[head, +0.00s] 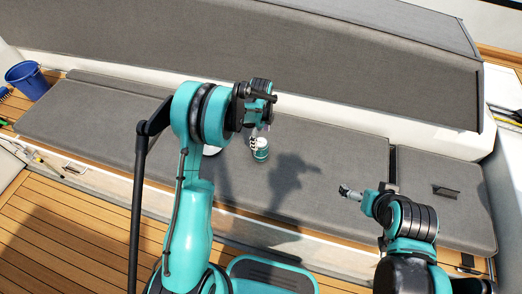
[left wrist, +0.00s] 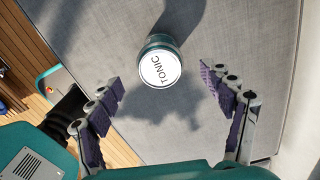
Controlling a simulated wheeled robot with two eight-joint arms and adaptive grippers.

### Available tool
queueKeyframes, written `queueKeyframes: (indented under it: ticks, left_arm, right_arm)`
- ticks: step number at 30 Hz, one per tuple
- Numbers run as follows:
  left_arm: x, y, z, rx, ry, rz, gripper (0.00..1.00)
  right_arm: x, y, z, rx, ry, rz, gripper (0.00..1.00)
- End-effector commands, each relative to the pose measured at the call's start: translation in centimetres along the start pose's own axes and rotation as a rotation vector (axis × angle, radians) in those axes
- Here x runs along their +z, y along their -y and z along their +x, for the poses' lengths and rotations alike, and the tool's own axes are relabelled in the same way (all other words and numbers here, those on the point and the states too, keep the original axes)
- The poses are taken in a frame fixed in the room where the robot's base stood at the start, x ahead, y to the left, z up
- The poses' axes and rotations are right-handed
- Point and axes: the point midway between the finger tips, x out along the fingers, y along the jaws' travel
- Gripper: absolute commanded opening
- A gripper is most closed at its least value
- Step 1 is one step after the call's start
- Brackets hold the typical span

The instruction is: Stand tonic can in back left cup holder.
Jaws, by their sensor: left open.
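The tonic can (head: 261,151) stands upright on the grey seat cushion, teal with a white top. In the left wrist view the white lid of the tonic can (left wrist: 160,68) reads TONIC. My left gripper (head: 257,136) is above the can, pointing down. In the left wrist view its open fingers (left wrist: 162,84) are spread to either side below the can, with nothing between them. My right gripper (head: 348,191) hangs over the front of the seat at the right; its jaw opening is too small to read. No cup holder can be made out.
A white object (head: 211,150) is mostly hidden behind my left arm. A blue bucket (head: 27,79) stands at the far left. A small black item (head: 446,191) lies on the right cushion. The grey backrest (head: 300,65) rises behind the seat. The cushion right of the can is clear.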

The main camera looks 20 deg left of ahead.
Motion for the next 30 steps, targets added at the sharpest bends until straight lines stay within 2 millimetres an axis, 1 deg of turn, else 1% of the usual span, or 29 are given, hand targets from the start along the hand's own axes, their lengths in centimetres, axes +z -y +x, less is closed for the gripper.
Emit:
queueKeyframes:
  ticks: [1,7,12,15,22,23,24,26,27,29,30]
  left_arm:
    - [0.0,0.0,0.9,0.000,0.000,-0.001,0.80]
    - [0.0,0.0,2.7,-0.001,0.000,-0.003,0.80]
    - [0.0,0.0,5.5,-0.001,0.000,-0.003,0.80]
    - [0.0,0.0,6.6,-0.001,0.000,-0.004,0.80]
    - [0.0,0.0,6.6,-0.001,0.000,-0.004,0.80]
    - [0.0,0.0,6.6,-0.001,0.000,-0.004,0.75]
    - [0.0,0.0,6.6,-0.002,0.000,-0.004,0.65]
    - [0.0,0.0,6.6,-0.002,0.000,-0.004,0.49]
    - [0.0,0.0,6.6,-0.002,0.000,-0.004,0.38]
    - [0.0,0.0,6.6,-0.001,0.000,-0.004,0.22]
    - [0.0,0.0,6.6,-0.001,0.000,-0.004,0.13]
  right_arm:
    - [0.3,0.0,0.4,0.000,0.000,0.000,1.00]
    - [0.8,0.0,1.1,0.000,0.000,0.000,1.00]
    - [1.7,0.0,2.4,0.000,0.000,0.000,1.00]
    - [1.9,0.0,2.7,0.000,0.000,0.000,1.00]
    - [1.8,0.0,2.6,0.000,0.000,0.000,1.00]
    - [1.8,0.0,2.6,0.000,0.000,0.000,1.00]
    - [1.8,0.0,2.6,0.000,0.000,0.000,1.00]
    - [1.8,0.0,2.6,0.000,0.000,0.000,1.00]
    - [1.8,0.0,2.6,0.000,0.000,0.000,1.00]
    - [1.8,0.0,2.6,0.000,0.000,0.000,1.00]
    - [1.8,0.0,2.6,0.000,0.000,0.000,1.00]
